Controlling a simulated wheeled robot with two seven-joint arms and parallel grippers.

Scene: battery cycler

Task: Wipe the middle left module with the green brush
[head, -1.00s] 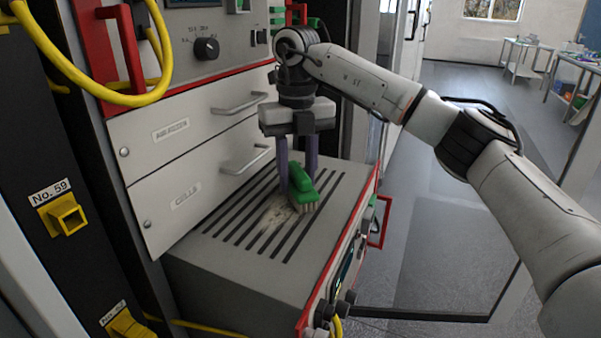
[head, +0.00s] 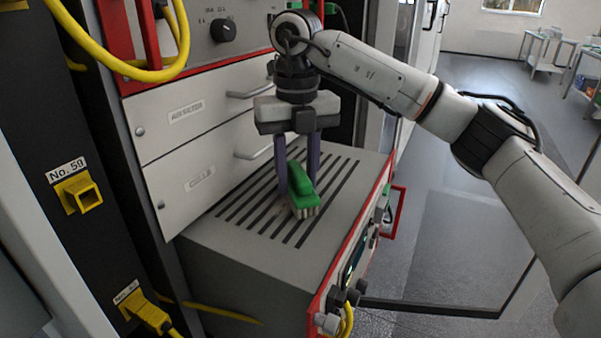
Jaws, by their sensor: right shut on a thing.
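The green brush (head: 303,188) is held by my right gripper (head: 297,176), whose two fingers point down and are shut on its green body. Its pale bristles point down at the slotted top of a grey module (head: 245,258) that juts out from the rack. They appear to touch the top, though exact contact is hard to tell. A faint brownish smudge (head: 283,210) shows on the slots just left of the bristles; the brush may hide part of it. My left gripper is not in view.
Drawer fronts with handles (head: 185,118) stand behind the module. Yellow cables (head: 115,62) hang at upper left. A yellow socket marked No. 59 (head: 82,194) is on the black post. A red handle (head: 396,212) and knobs stick out on the module's right face. Floor at right is open.

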